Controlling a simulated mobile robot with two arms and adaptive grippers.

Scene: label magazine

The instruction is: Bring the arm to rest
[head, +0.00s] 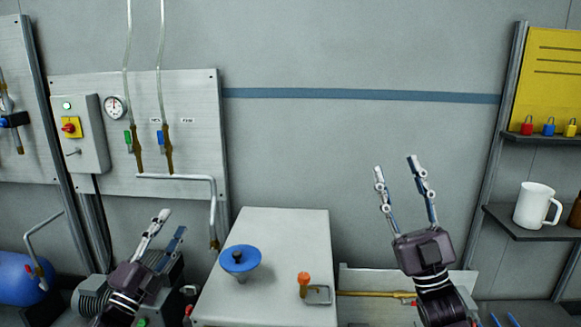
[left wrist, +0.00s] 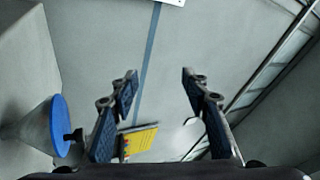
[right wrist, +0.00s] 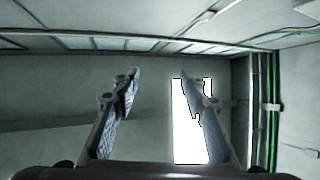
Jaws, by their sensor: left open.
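My left gripper (head: 171,224) is open and empty at the lower left of the head view, left of the light grey cabinet (head: 285,228) and apart from it. The left wrist view shows its two fingers (left wrist: 158,74) spread with nothing between them. My right gripper (head: 396,166) is open and empty, raised to the right of the cabinet with its fingers pointing up. The right wrist view shows its fingers (right wrist: 154,78) spread, with a bright rectangle in the background. Most of both arms is out of view.
A blue cone-shaped part (head: 240,259) and an orange knob (head: 304,279) are on the cabinet top. A wall panel (head: 195,110) with a gauge and valves is at left; a bent pipe (head: 212,205) is near my left gripper. A white mug (head: 534,205) stands on the right shelf.

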